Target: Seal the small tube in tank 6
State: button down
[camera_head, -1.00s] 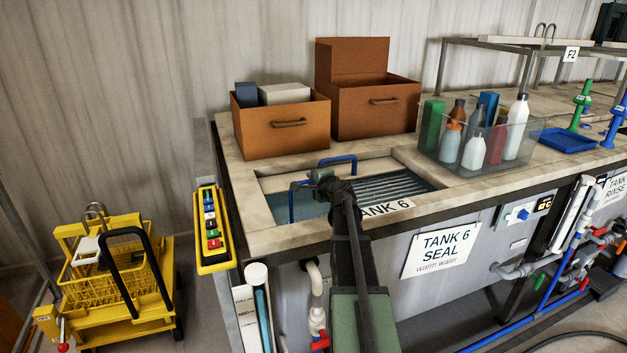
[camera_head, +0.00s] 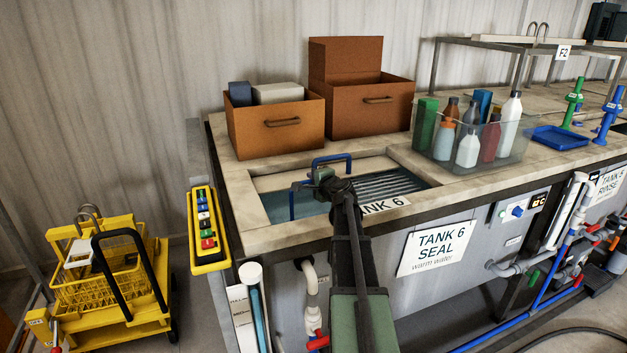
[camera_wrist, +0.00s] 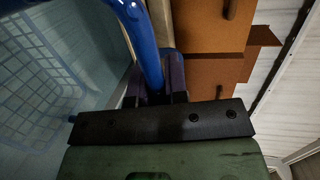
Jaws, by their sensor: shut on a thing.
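Tank 6 (camera_head: 435,248) is at the centre of the head view, its open basin holding bluish water (camera_head: 420,186). My gripper (camera_head: 322,180) is over the left part of the basin, shut on a blue bar-like handle (camera_head: 332,159). In the wrist view the handle (camera_wrist: 147,45) runs up from between the dark fingers (camera_wrist: 157,88). A blue wire basket (camera_wrist: 35,75) shows at the left of the wrist view, apparently in the water. I cannot make out the small tube in any view.
Two brown boxes (camera_head: 275,128) (camera_head: 370,105) stand behind the basin. A clear bin (camera_head: 470,150) of bottles and a blue tray (camera_head: 560,138) are to the right. A yellow button panel (camera_head: 208,230) is at the tank's left end. A yellow cart (camera_head: 105,285) stands further left.

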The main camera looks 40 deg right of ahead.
aim_at(303, 183)
jog(key=shift+w+a, duration=0.25)
jog(key=shift+a, duration=0.5)
jog(key=shift+w+a, duration=0.2)
jog(key=shift+a, duration=0.55)
jog(key=shift+w+a, duration=0.25)
jog(key=shift+a, duration=0.5)
jog(key=shift+s+d, duration=0.25)
jog(key=shift+d, duration=0.45)
jog(key=shift+s+d, duration=0.2)
jog(key=shift+d, duration=0.45)
jog(key=shift+d, duration=0.15)
dwell(0.9)
dwell(1.8)
jog(key=shift+s+d, duration=0.1)
jog(key=shift+d, duration=0.05)
